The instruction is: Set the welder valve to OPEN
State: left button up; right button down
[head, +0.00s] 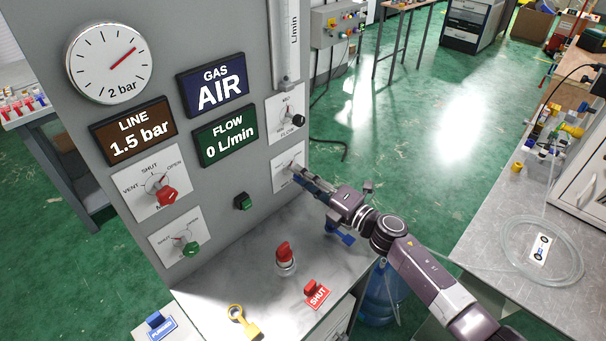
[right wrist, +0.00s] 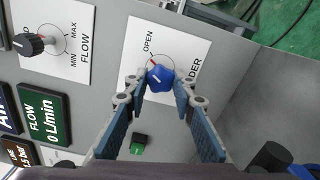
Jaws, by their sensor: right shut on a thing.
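The welder valve is a blue knob (right wrist: 160,78) on a white plate (right wrist: 190,50) marked OPEN and, partly hidden, "...DER". A small red mark on the dial shows at the knob's upper left, toward the word OPEN. My right gripper (right wrist: 159,82) is shut on the knob, one finger on each side. In the head view my right gripper (head: 300,177) reaches the lower right plate (head: 282,165) of the panel and hides the knob. My left gripper is not in view.
The grey panel (head: 235,140) also bears a red knob (head: 166,194), a green knob (head: 191,249) and a black flow knob (head: 297,121). The FLOW display (head: 226,135) reads 0 L/min. On the ledge below stand a red-topped piece (head: 284,254) and a red SHUT tag (head: 317,294).

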jog(key=shift+m+p, duration=0.4)
jog(key=shift+m, duration=0.8)
jog(key=c, duration=1.6)
grip_release()
jog(key=shift+d, duration=0.1)
jog(key=v, duration=1.2)
jog(key=shift+m, duration=0.3)
